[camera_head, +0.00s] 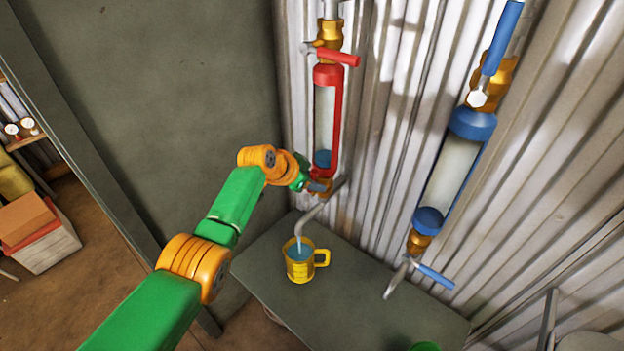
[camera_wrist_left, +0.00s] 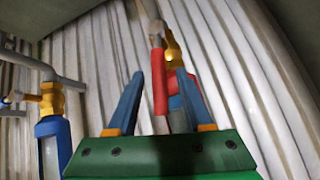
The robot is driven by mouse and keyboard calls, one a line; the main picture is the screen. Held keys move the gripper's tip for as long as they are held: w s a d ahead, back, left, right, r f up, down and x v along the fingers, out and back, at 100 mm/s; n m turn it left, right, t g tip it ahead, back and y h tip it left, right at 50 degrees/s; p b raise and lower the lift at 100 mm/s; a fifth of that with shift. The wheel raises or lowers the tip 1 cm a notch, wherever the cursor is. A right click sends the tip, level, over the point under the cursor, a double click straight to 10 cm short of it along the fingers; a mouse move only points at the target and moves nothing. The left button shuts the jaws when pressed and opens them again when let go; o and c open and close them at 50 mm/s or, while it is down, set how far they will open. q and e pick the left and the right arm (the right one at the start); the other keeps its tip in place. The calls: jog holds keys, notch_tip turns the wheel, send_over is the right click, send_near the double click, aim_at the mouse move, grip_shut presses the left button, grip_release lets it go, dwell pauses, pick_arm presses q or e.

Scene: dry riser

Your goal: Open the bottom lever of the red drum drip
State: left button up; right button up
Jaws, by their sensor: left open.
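The red drum drip (camera_head: 328,110) is mounted upright on the corrugated wall, with a clear tube, a little blue liquid low in it and brass fittings at both ends. Its upper red lever (camera_head: 340,57) points right. Its grey spout (camera_head: 309,216) bends down over a yellow mug (camera_head: 300,271), and a thin stream shows above the blue liquid in the mug. My left gripper (camera_head: 318,187) is at the bottom brass valve, hiding part of it. In the left wrist view, a red bar (camera_wrist_left: 160,82), apparently the bottom lever, shows between the open fingers; contact cannot be told.
A blue drum drip (camera_head: 450,170) hangs to the right, its lower blue lever (camera_head: 435,277) and spout over the grey table (camera_head: 345,310). A green object (camera_head: 425,346) is at the table's front edge. A dark panel (camera_head: 160,90) stands left.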

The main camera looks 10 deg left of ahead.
pick_arm(q)
jog(key=shift+r, duration=0.1)
jog(key=shift+s+a+r+p, duration=0.1)
jog(key=shift+r+p, duration=0.15)
jog(key=shift+p, duration=0.05)
jog(key=p+v, duration=0.1)
jog(key=v, duration=0.5)
jog(key=shift+s, duration=0.2)
jog(key=shift+a, duration=0.1)
